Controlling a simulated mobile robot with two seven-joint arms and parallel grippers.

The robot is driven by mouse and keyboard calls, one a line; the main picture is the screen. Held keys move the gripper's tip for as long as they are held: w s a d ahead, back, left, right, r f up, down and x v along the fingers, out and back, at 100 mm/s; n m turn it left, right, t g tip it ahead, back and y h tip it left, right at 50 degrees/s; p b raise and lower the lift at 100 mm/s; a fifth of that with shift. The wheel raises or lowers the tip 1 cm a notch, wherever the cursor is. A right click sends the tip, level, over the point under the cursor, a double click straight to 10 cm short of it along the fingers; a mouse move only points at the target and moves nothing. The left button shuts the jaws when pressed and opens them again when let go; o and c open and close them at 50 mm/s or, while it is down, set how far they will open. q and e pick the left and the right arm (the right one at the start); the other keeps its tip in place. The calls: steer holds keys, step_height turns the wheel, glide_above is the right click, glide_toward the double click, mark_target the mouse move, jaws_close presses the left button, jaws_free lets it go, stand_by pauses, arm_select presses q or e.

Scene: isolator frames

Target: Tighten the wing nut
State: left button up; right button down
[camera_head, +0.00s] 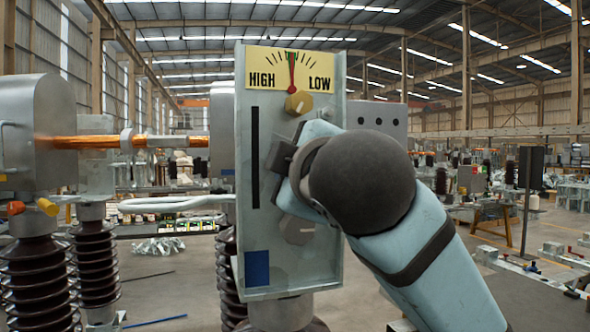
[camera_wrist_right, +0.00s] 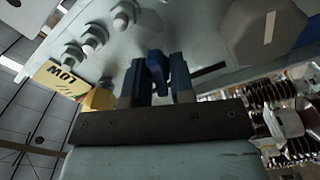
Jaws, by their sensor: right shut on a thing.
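The wing nut (camera_wrist_right: 157,65) is dark blue and shows in the right wrist view on the face of a pale grey panel (camera_wrist_right: 190,30). My right gripper (camera_wrist_right: 158,82) has one finger on each side of it and is shut on it. In the head view my right arm crosses the panel (camera_head: 245,215) from the lower right and hides the wing nut and the fingertips. The gauge (camera_head: 290,70) at the panel's top is marked HIGH and LOW, with its needle near the middle. My left gripper is not in view.
A yellow knob (camera_head: 298,102) sits just above my gripper and a grey knob (camera_head: 297,229) just below it. The panel also has a dark vertical slot (camera_head: 255,157) and a blue square (camera_head: 257,268). Ribbed brown insulators (camera_head: 38,280) stand at the left.

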steer(key=m, duration=0.5)
steer(key=shift+m, duration=0.3)
steer(key=m, duration=0.3)
steer(key=m+p, duration=0.1)
steer(key=m, duration=0.2)
steer(key=shift+d+r, duration=0.15)
steer(key=c, duration=1)
jaws_free()
steer(key=shift+c, duration=0.2)
steer(key=b+v, duration=0.1)
steer(key=v, duration=1.2)
steer(key=shift+s, duration=0.3)
steer(key=shift+d, duration=0.1)
